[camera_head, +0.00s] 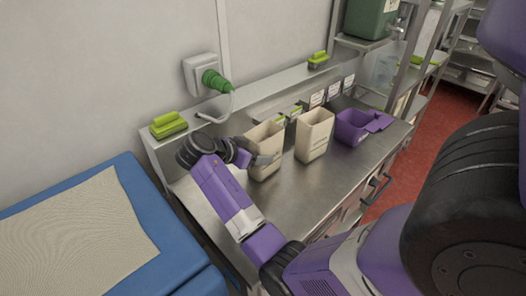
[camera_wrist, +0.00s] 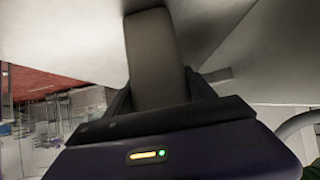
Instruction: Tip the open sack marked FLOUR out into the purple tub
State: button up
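Two open beige sacks stand upright on the steel counter: a left sack (camera_head: 267,172) and a right sack (camera_head: 313,140). No lettering is readable on either, so I cannot tell which is marked FLOUR. The purple tub (camera_head: 352,126) sits to the right of both sacks. In the wrist view a blurred grey-brown upright piece (camera_wrist: 155,60) rises from the gripper body.
The steel counter (camera_head: 237,246) has bare room in front of the sacks. Small labelled cards (camera_head: 333,90) stand behind them. A green plug (camera_head: 213,80) with a cable and green clips (camera_head: 168,125) are at the back ledge.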

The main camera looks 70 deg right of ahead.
grip_shut()
jog(key=shift+r+p, duration=2.1)
jog(key=shift+r, duration=0.95)
